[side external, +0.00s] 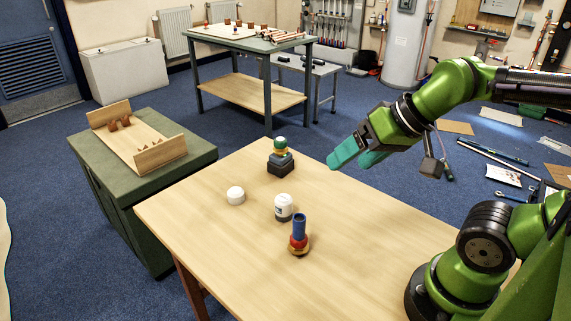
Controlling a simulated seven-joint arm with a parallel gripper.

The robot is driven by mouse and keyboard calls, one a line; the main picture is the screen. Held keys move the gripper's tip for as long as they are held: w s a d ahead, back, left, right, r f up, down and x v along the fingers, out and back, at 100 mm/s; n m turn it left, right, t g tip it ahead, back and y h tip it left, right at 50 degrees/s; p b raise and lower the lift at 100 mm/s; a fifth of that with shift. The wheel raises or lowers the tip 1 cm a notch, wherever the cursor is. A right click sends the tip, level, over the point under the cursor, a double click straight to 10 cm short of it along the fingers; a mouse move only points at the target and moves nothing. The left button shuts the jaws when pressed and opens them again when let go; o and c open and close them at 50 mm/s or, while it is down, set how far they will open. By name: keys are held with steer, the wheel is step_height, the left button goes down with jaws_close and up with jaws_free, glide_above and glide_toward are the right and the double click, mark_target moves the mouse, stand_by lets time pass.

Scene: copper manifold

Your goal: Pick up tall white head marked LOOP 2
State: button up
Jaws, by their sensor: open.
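A taller white head (284,204) with a dark mark on its side stands upright near the middle of the wooden table. The mark is too small to read. A shorter white head (236,195) sits to its left on the table. My gripper (353,162) has teal fingers and is open and empty. It hangs above the table's far right edge, up and to the right of both white heads and apart from them.
A brass valve with a red collar and blue top (299,236) stands just in front of the taller head. A green-topped fitting on a dark block (280,158) stands behind. A wooden rack (140,140) is on the green cabinet at left. The table's near right is clear.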

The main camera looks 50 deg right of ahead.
steer(key=n+g+h, duration=0.2)
steer(key=n+g, duration=0.2)
steer(key=g, duration=0.2)
glide_toward(284, 198)
steer(key=f, duration=0.7)
steer(key=shift+w+d, duration=0.25)
steer(key=shift+w, duration=0.15)
steer(key=shift+w+a+f, duration=0.15)
steer(key=shift+f, duration=1.25)
steer(key=shift+w+a+f, duration=0.1)
steer(key=shift+f, duration=1.25)
steer(key=c, duration=1.2)
steer(key=shift+r, duration=0.15)
